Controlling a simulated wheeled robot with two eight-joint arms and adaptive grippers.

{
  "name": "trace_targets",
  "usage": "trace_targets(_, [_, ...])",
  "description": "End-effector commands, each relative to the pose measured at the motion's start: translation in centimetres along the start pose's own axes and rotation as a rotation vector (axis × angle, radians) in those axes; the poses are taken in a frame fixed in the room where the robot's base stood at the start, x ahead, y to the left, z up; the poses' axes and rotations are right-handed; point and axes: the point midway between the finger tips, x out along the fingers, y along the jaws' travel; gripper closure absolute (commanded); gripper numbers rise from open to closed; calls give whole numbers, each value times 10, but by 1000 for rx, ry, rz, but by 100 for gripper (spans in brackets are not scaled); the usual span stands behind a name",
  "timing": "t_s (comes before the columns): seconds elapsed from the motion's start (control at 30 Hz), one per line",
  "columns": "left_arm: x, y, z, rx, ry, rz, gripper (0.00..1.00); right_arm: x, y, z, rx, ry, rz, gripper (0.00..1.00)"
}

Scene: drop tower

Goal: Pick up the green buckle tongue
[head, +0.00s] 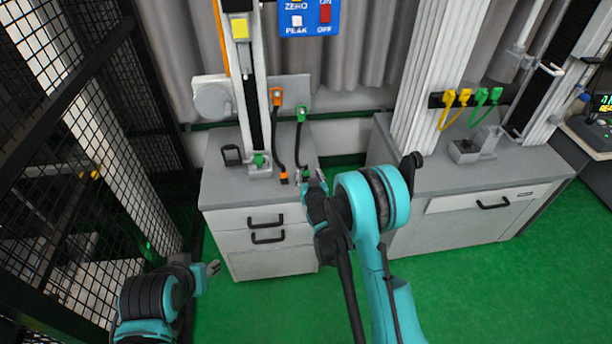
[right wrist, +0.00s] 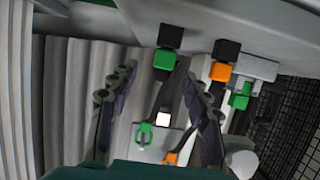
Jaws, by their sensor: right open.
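Two green pieces sit on one dark strap, and I cannot tell which is the tongue. The upper green looped piece (head: 301,114) is at the wall plate; it also shows in the right wrist view (right wrist: 145,133). The lower green block with a black end (right wrist: 165,58) is by the cabinet top and is mostly hidden by my right gripper in the head view. My right gripper (head: 311,177) is open and empty close to that block, its fingers (right wrist: 163,100) spread on either side of the strap. My left gripper (head: 213,268) is low at left, its opening unclear.
An orange block (head: 284,178) on a strap lies just left of my right gripper. The tower's base holds another green piece (head: 259,159). The grey cabinet (head: 230,190) is below. A second cabinet (head: 450,187) stands right; black mesh (head: 60,100) is left.

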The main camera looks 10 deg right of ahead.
Motion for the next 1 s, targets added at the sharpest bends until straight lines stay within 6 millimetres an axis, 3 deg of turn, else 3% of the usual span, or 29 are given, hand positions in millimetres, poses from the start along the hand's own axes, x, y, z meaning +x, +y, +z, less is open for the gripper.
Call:
trace_targets(0.23, [16,0,12,0,0,0,60,38,-4,5,0,-1,0,52])
trace_targets(0.53, [16,0,12,0,0,0,60,44,-4,2,0,-1,0,52])
trace_targets(0.57, [16,0,12,0,0,0,60,44,-4,2,0,-1,0,54])
trace_targets(0.7, [16,0,12,0,0,0,60,44,-4,2,0,-1,0,89])
trace_targets(1.0, [16,0,12,0,0,0,60,44,-4,2,0,-1,0,90])
